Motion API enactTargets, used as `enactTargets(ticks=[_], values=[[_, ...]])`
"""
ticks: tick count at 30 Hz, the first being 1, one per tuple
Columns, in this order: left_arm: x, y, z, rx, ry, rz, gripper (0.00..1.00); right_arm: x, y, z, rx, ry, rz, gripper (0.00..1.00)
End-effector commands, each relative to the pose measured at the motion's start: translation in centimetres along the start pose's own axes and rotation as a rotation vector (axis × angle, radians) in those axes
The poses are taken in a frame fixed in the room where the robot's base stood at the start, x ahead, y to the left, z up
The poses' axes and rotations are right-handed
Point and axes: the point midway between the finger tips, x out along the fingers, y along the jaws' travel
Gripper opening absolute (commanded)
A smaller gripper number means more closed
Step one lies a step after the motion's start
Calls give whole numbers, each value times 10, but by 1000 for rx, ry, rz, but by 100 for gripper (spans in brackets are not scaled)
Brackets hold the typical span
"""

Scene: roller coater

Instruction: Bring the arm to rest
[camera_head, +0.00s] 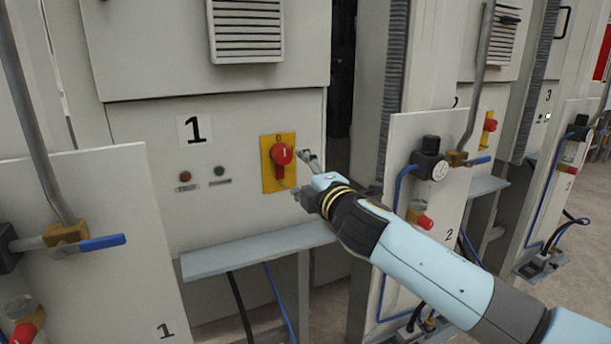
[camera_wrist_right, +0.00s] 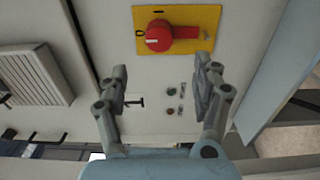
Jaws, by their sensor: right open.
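My right arm reaches in from the lower right in the head view. Its gripper (camera_head: 299,176) is in front of cabinet 1, close to the red rotary switch (camera_head: 282,154) on its yellow plate (camera_head: 268,179). In the right wrist view the right gripper (camera_wrist_right: 163,88) is open, its two fingers apart with nothing between them. The red switch (camera_wrist_right: 158,36) is ahead of the fingertips there, apart from them. Its knob points toward one of the plate's marks. My left gripper is in neither view.
A grey shelf (camera_head: 258,251) sticks out below the switch. Panels with pipes and a blue-handled valve (camera_head: 102,242) stand at the left. Two small indicator lamps (camera_head: 184,177) are left of the switch.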

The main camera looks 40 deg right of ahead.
Motion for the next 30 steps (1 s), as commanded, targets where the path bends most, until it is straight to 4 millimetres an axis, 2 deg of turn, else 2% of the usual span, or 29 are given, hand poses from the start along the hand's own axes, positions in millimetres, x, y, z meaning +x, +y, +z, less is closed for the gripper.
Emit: enactTargets(ticks=[5,19,22,23,26,29,30], values=[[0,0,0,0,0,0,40,-10,0,0,1,1,0,66],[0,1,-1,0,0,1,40,-10,0,0,1,0,0,66],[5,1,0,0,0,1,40,-11,-7,0,0,0,-5,66],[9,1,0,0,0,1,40,-12,-14,0,1,0,-9,66],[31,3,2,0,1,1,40,-21,-60,-1,9,-6,-52,66],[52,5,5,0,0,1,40,-32,-132,3,31,-23,-153,66],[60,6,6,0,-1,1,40,-39,-166,4,49,-31,-202,66]])
